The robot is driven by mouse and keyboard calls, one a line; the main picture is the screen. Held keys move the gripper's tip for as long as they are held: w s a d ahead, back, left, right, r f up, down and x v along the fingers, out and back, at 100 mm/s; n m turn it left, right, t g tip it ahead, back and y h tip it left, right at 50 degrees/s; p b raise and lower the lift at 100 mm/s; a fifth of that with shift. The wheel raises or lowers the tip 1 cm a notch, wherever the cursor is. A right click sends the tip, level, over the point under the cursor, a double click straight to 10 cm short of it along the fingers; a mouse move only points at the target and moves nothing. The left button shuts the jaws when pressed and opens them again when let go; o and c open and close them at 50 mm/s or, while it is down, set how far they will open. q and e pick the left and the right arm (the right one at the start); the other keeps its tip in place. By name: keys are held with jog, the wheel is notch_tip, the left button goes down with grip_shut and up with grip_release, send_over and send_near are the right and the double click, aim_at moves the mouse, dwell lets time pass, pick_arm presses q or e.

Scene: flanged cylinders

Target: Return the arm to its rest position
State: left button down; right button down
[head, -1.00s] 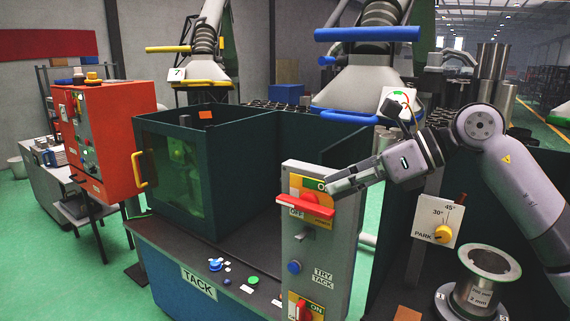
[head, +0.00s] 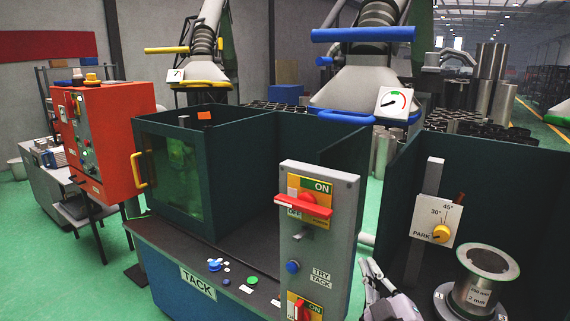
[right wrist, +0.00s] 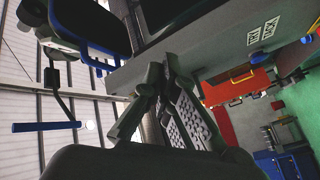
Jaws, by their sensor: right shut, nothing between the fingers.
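My right gripper (head: 374,272) shows at the bottom of the head view, low and just right of the grey switch panel (head: 346,215). It is shut and empty, apart from the panel's front. In the right wrist view its fingers (right wrist: 158,75) meet in the middle of the picture. The panel carries a red switch handle (head: 310,206) on an ON/OFF plate, a blue button (head: 293,267) and a second red handle at its foot. My left gripper is not in view.
A dark green booth (head: 260,140) stands behind the TACK bench (head: 235,285). A flanged steel cylinder (head: 484,280) stands at the right, below a PARK dial plate (head: 437,221). An orange cabinet (head: 105,135) is at the left. A fume hood with a blue rail (head: 362,35) hangs above.

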jog(key=s+d+f+m+g+h, duration=0.1)
jog(key=s+d+f+m+g, duration=0.15)
jog(key=f, duration=0.35)
jog(key=s+d+f+m+g+h, duration=0.1)
jog(key=s+f+m+g, duration=0.1)
jog(key=s+f+g, duration=0.3)
jog(key=s+f+m+g, duration=0.2)
jog(key=s+f+g, duration=0.2)
jog(key=s+f, duration=0.6)
jog(key=s+f+m+g, duration=0.1)
jog(key=s+f+g, duration=0.5)
jog(key=s, duration=0.7)
notch_tip(320, 180, down, 29)
jog(key=s+b, duration=0.1)
jog(key=s, duration=0.1)
jog(key=s+d+f+g+b, duration=0.1)
jog(key=s+d+f, duration=0.1)
jog(key=s+f, duration=1.4)
jog(key=shift+s+d+f, duration=0.2)
jog(key=shift+d+f, duration=0.1)
jog(key=shift+d, duration=0.1)
